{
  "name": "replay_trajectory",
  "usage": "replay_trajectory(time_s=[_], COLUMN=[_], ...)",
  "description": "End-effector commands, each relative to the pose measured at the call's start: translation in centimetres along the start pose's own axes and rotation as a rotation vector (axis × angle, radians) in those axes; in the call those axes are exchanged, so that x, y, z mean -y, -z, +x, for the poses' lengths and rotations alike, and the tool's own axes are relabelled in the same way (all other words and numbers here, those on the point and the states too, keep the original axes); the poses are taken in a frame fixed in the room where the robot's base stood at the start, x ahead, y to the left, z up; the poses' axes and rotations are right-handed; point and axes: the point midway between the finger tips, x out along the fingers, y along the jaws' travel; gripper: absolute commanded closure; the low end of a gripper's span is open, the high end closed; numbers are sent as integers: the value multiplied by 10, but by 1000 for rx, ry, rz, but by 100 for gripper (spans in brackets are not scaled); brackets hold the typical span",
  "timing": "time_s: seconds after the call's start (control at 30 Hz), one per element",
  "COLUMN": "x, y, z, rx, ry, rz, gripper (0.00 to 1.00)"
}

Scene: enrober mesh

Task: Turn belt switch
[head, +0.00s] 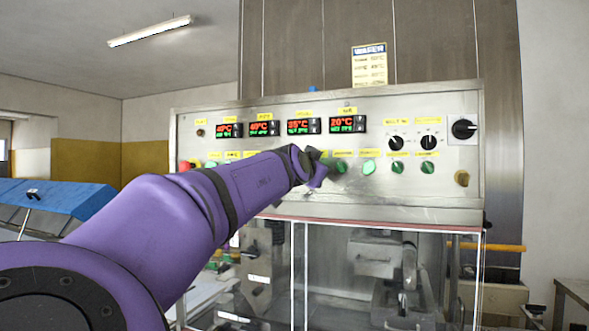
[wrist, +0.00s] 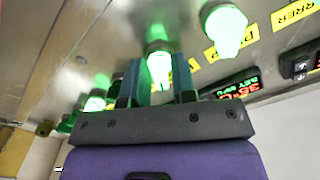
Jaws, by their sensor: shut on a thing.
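The control panel (head: 200,145) faces me in the head view, with a row of green switches along its lower part. My gripper (head: 323,170) is at this row, near the middle of the panel. In the wrist view, the fingers of my gripper (wrist: 158,88) stand on both sides of a lit green switch (wrist: 158,66) and are shut on it. A yellow label beside it is partly hidden by a finger, so I cannot read its name. In the head view my arm and gripper cover this switch.
Another lit green switch (wrist: 228,30) is close by in the wrist view. Right of my gripper are a green switch (head: 369,168) and black dials (head: 396,143). Red and green displays (head: 301,126) sit above. A glazed enclosure (head: 340,265) is below the panel.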

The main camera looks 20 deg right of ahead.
Motion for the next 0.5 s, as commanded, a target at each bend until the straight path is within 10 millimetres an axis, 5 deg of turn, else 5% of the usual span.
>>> replay_trajectory(time_s=[0.5], x=[0], y=[0], z=[0], rx=[1], ry=[1], rz=[-338], gripper=[98])
